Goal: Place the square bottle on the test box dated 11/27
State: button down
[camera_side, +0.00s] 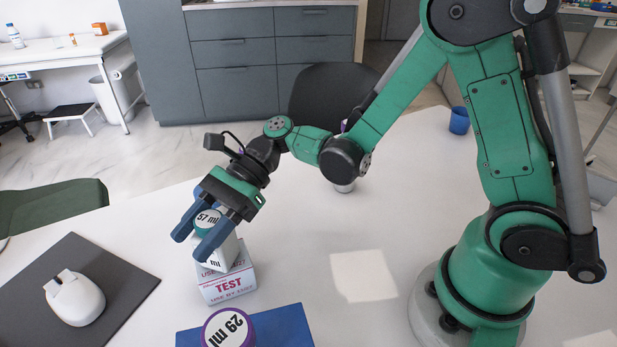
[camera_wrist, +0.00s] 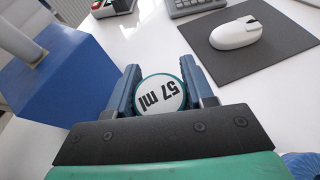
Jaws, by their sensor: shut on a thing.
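A white bottle (camera_side: 228,254) with a teal cap marked "57 ml" is between the fingers of my gripper (camera_side: 192,246), which is shut on it. In the wrist view its round cap top (camera_wrist: 160,95) shows between the two blue fingers (camera_wrist: 160,68). The white test box (camera_side: 228,286), with red "TEST" lettering, lies directly under the bottle on the table. Its date is too small to read. The bottle's base is at the box's top, but I cannot tell whether they touch. The wrist view does not show the box.
A purple-capped bottle marked "29 ml" (camera_side: 228,328) stands on a blue block (camera_side: 285,325) close in front of the test box. A white mouse (camera_side: 75,298) lies on a dark pad (camera_side: 125,280) to the left. The table's middle (camera_side: 300,240) is clear.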

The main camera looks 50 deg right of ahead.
jog(key=shift+c, duration=1.7)
grip_release()
jog(key=shift+f, duration=0.1)
jog(key=shift+r, duration=0.2)
jog(key=s+d+r+n+t+h, duration=0.1)
jog(key=s+d+n+t+h, duration=0.1)
jog(key=d+n+h, duration=0.4)
jog(key=s+d+r+n+t+h, duration=0.2)
jog(key=d+n+t+h, duration=0.3)
jog(key=d+n, duration=0.6)
jog(key=shift+d+n+h, duration=0.25)
jog(key=shift+n+h, duration=0.35)
jog(key=shift+h, duration=0.6)
